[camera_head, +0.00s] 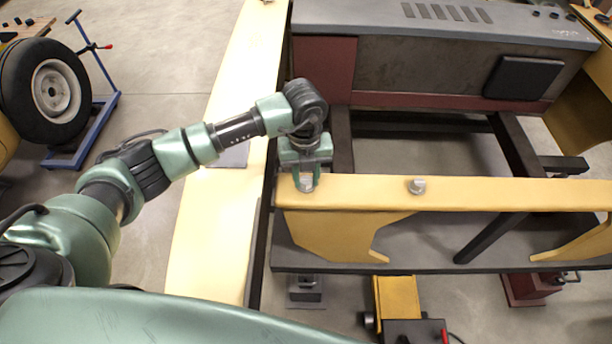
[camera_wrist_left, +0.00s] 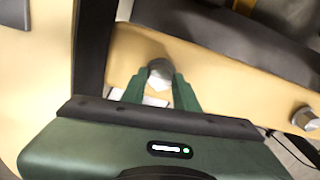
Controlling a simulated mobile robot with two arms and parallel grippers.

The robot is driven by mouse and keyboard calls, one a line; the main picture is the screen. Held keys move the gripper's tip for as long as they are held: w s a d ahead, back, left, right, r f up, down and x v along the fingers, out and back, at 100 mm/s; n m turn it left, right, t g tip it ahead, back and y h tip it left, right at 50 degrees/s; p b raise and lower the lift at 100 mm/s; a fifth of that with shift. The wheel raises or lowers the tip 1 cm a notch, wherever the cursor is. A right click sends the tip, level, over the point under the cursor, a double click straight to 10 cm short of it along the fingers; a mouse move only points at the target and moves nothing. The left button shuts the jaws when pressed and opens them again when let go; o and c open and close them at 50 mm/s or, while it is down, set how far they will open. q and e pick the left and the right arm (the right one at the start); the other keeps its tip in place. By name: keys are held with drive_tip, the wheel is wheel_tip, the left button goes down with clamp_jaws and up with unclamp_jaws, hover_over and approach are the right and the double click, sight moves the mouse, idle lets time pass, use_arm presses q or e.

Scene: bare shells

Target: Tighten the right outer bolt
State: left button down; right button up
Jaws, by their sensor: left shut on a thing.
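A yellow crossbeam (camera_head: 480,194) runs across the right half of the head view, with two grey bolts on its top. One bolt (camera_head: 306,185) is near the beam's left end; it shows in the left wrist view (camera_wrist_left: 160,70). The other bolt (camera_head: 417,186) stands free farther right and shows at the right of the wrist view (camera_wrist_left: 304,118). My left gripper (camera_head: 306,180) points down over the beam's left end, its green fingers (camera_wrist_left: 159,84) shut on the left-end bolt, one on each side. My right gripper is not in view.
A long yellow rail (camera_head: 225,130) runs left of the beam, beneath my left arm. A dark frame and a grey panel (camera_head: 440,20) lie behind. A wheel on a blue stand (camera_head: 50,90) is at upper left. A yellow and black tool (camera_head: 400,305) sits below the beam.

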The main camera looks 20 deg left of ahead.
use_arm(q)
drive_tip(key=m+b, duration=0.1)
drive_tip(key=b, duration=0.1)
drive_tip(key=m+b, duration=0.3)
drive_tip(key=b, duration=0.1)
drive_tip(key=shift+w+a+f+m+b, duration=0.1)
drive_tip(key=shift+w+f+m+b, duration=0.05)
drive_tip(key=shift+f+m+b, duration=0.15)
drive_tip(key=m+b, duration=0.8)
drive_tip(key=b, duration=0.1)
drive_tip(key=m+b, duration=0.4)
drive_tip(key=b, duration=0.1)
drive_tip(key=shift+w+r+m, duration=0.1)
drive_tip(key=shift+r+m, duration=0.15)
drive_tip(key=shift+m, duration=0.15)
drive_tip(key=m+b, duration=0.2)
drive_tip(key=shift+r+m+b, duration=0.1)
drive_tip(key=shift+m+b, duration=0.2)
drive_tip(key=m+b, duration=0.1)
drive_tip(key=m, duration=0.1)
drive_tip(key=shift+m+b, duration=0.3)
drive_tip(key=shift+m, duration=0.1)
drive_tip(key=m+b, duration=0.2)
drive_tip(key=m, duration=0.3)
drive_tip(key=shift+r, duration=0.1)
drive_tip(key=m+b, duration=0.1)
drive_tip(key=m, duration=0.3)
drive_tip(key=shift+m, duration=0.4)
drive_tip(key=shift+m+b, duration=0.3)
drive_tip(key=shift+m, duration=1.6)
